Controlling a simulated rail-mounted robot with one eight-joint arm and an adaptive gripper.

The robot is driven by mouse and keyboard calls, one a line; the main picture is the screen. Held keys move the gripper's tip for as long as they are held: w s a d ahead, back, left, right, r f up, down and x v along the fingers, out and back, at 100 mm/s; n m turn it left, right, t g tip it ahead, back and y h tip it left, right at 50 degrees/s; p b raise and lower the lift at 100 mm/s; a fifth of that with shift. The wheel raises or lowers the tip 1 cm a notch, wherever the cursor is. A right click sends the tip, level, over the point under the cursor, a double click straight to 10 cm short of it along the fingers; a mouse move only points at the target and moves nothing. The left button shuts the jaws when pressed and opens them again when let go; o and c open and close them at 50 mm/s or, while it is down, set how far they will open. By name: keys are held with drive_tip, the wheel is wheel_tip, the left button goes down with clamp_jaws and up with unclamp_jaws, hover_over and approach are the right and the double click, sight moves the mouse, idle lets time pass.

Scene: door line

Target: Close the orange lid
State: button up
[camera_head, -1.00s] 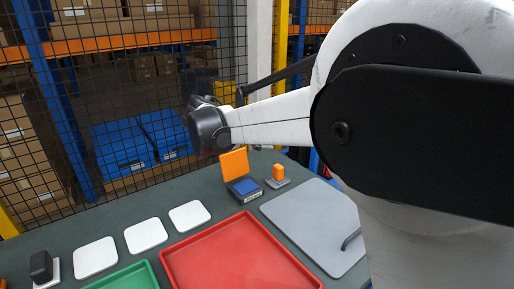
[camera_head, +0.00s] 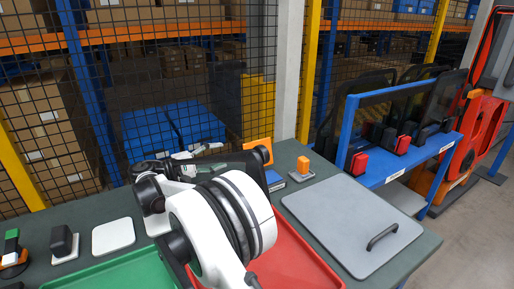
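My arm reaches in from the bottom of the view. My arm hides the left part of the box.
An orange block on a grey base (camera_head: 303,168) stands just right of the box. A grey panel with a handle (camera_head: 345,222), a red tray (camera_head: 300,262), a green tray (camera_head: 110,275) and a white pad (camera_head: 113,236) lie on the table. A mesh fence (camera_head: 190,100) stands behind.

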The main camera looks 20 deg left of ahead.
sight(253, 146)
drive_tip(key=b+x, duration=0.1)
drive_tip(key=x, duration=1.2)
drive_tip(key=shift+w+d, duration=0.2)
drive_tip(key=shift+d, duration=0.05)
drive_tip(key=shift+c, duration=0.5)
clamp_jaws()
